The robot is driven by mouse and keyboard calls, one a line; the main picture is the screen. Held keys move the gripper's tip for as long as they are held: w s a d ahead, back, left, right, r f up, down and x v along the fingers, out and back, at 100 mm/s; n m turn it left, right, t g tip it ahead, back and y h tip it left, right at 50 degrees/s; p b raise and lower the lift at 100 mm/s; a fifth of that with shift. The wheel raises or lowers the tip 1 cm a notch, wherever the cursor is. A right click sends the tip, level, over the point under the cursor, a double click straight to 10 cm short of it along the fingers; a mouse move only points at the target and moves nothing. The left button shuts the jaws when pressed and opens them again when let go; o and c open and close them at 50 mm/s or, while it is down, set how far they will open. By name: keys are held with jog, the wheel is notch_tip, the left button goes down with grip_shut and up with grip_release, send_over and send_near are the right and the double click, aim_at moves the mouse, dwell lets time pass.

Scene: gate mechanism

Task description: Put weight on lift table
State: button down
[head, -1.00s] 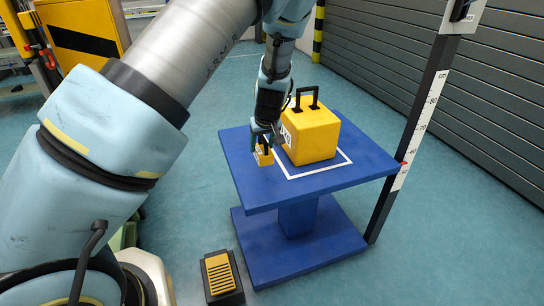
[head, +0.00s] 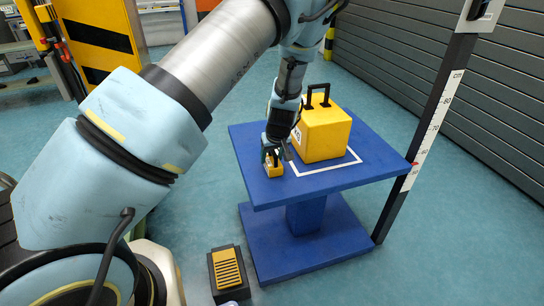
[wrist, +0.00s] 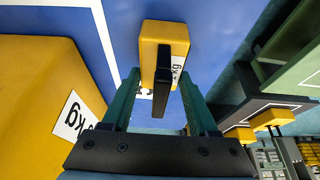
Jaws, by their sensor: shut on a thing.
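A small yellow weight (head: 273,169) with a black handle and a "kg" label is at the left part of the blue lift table (head: 251,174). I cannot tell whether it touches the tabletop. My gripper (head: 270,155) is shut on this weight from above. In the wrist view the small weight (wrist: 164,35) lies between and beyond the fingers of my gripper (wrist: 158,88), over blue tabletop. A large yellow weight (head: 326,136) with a black handle stands on the table inside a white outline; its side and label (wrist: 40,85) fill the left of the wrist view.
A black block with a ribbed yellow top (head: 228,270) lies on the floor in front. Grey shutters (head: 450,60) line the right. Floor right of the table is clear.

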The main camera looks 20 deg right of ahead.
aim_at(276, 168)
jog(key=shift+c, duration=0.8)
grip_release()
jog(key=d+v, duration=0.1)
jog(key=v, duration=1.1)
jog(key=a+r+n+g, duration=0.1)
jog(key=a+r, duration=0.2)
jog(key=a, duration=0.7)
jog(key=a+r+g, duration=0.1)
jog(key=a+r, duration=0.1)
jog(key=a, duration=0.8)
jog(key=s+a+r, duration=0.3)
jog(key=a, duration=0.5)
jog(key=s+a+r, duration=0.2)
jog(key=s+a, duration=0.2)
jog(key=a, duration=0.4)
jog(key=shift+s+a+r+m+g+p, duration=0.15)
jog(key=shift+a+r+m+g+p, duration=0.25)
